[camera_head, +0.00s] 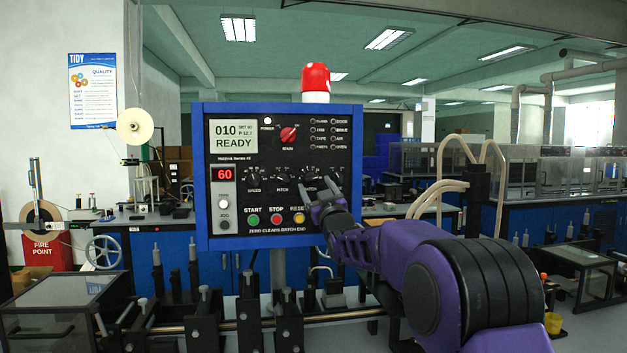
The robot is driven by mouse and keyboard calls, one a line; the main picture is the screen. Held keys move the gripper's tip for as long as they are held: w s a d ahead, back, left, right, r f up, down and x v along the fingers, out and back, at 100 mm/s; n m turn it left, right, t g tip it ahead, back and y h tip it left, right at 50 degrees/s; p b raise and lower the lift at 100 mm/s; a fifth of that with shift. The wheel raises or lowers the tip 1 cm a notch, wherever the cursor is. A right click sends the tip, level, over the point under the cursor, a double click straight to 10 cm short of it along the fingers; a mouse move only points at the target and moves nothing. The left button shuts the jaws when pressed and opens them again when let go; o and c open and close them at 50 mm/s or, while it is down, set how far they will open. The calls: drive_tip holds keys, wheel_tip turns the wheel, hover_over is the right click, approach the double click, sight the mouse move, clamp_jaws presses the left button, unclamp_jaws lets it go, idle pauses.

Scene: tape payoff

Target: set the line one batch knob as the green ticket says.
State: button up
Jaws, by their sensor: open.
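A blue-framed control panel (203,180) stands in front of me. Its screen (235,136) reads 010 and READY, with small text I cannot read surely. A row of small dials includes speed (253,174) and pitch (281,174); further dials sit to the right. I cannot tell which one is the batch knob; my gripper hides part of that side. My gripper (317,191) is open and empty, in front of the panel's lower right. I cannot tell whether it touches anything. I see no green ticket.
The panel also has a red main switch (288,134), a red 60 display (225,174) and start (253,219), stop (276,217) and reset (299,217) buttons. A red-topped beacon (315,80) stands above. Black machine posts and a steel rod (335,316) lie below.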

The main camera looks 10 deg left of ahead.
sight(311, 178)
drive_tip(key=shift+x, duration=1.4)
drive_tip(key=shift+c, duration=0.3)
clamp_jaws()
